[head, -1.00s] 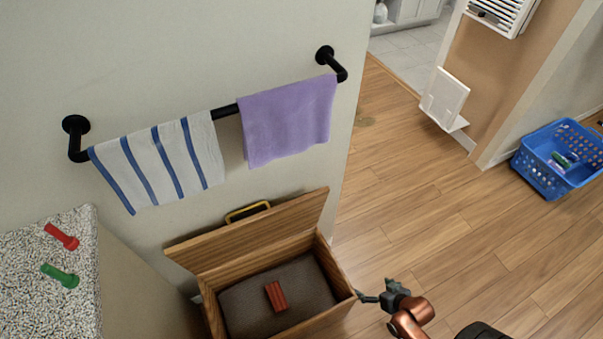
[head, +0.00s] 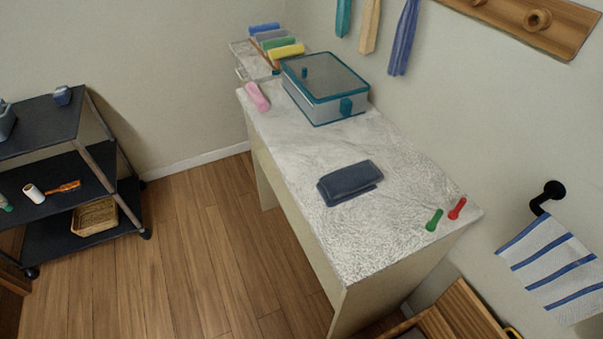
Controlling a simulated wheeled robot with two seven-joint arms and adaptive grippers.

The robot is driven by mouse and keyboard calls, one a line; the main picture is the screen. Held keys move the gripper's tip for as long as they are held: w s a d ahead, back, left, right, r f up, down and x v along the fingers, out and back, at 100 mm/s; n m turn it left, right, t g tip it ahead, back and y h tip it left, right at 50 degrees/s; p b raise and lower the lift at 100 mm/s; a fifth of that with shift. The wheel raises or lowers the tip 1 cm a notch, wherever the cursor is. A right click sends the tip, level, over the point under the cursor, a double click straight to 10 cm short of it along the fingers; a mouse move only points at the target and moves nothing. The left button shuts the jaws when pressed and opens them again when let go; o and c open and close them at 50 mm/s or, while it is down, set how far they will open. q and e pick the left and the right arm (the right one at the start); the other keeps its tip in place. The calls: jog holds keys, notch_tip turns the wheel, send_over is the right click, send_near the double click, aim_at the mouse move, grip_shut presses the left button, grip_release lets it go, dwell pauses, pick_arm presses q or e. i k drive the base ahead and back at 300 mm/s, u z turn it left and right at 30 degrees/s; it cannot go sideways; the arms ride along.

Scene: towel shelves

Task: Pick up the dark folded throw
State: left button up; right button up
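A dark blue-grey folded throw (head: 350,182) lies flat on the speckled white counter (head: 300,148), a little right of the view's middle. Nothing rests on it and nothing touches it. Neither of my grippers shows in the head view now, so I cannot see whether they are open or shut.
A teal-edged clear box (head: 325,88) stands behind the throw. A green (head: 434,220) and a red small object (head: 457,208) lie to its right. A dark shelf cart (head: 62,178) stands at left. An open wooden chest (head: 458,318) is at lower right. Wood floor (head: 195,245) is clear.

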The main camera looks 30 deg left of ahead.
aim_at(345, 183)
jog(key=u, duration=2.1)
jog(key=k, duration=1.8)
jog(key=z, duration=0.35)
jog(key=i, duration=0.45)
jog(key=z, duration=0.05)
